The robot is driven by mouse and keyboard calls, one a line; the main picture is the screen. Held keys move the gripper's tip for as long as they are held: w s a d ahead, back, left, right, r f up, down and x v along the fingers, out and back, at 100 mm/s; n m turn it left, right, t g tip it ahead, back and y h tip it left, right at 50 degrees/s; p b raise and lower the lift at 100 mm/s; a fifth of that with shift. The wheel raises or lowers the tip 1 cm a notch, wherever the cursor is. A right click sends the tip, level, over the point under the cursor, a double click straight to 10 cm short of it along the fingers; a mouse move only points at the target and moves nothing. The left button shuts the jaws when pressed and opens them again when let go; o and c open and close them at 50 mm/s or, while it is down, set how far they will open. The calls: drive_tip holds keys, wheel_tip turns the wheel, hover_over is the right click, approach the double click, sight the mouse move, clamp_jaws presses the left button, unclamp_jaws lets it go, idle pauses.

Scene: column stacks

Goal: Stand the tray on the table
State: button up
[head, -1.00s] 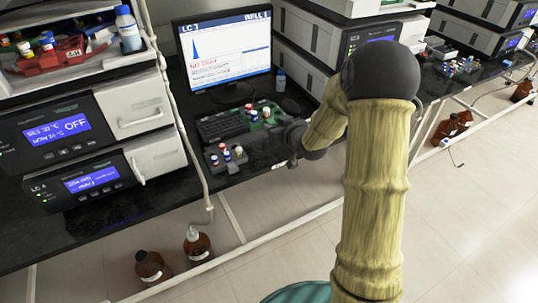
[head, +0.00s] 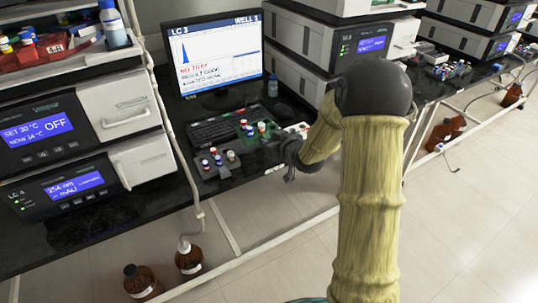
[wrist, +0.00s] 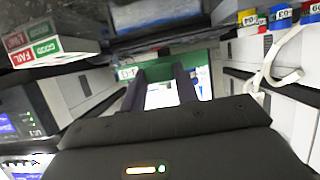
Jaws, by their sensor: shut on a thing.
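A green tray (head: 265,131) with small capped vials is in the head view, at the near right of the keyboard on the dark table (head: 150,192). My gripper (head: 272,151) is low over the table at its near side, its fingers partly hidden by my arm. In the wrist view my two dark fingers (wrist: 165,92) reach forward and are shut on the green tray (wrist: 203,62), which shows behind and between them. I cannot tell whether the tray's underside touches the table.
A grey rack with vials (head: 218,166) stands left of the green tray. A keyboard (head: 222,126) and monitor (head: 218,55) are behind it. Instrument stacks (head: 125,105) rise on both sides. A red tray (head: 62,50) sits high at left. Brown bottles (head: 140,280) stand on the floor.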

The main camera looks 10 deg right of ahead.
drive_tip(key=shift+f, duration=0.8)
drive_tip(key=shift+f+b, duration=0.4)
drive_tip(key=shift+f, duration=1.45)
drive_tip(key=shift+f, duration=0.15)
drive_tip(key=o, duration=1)
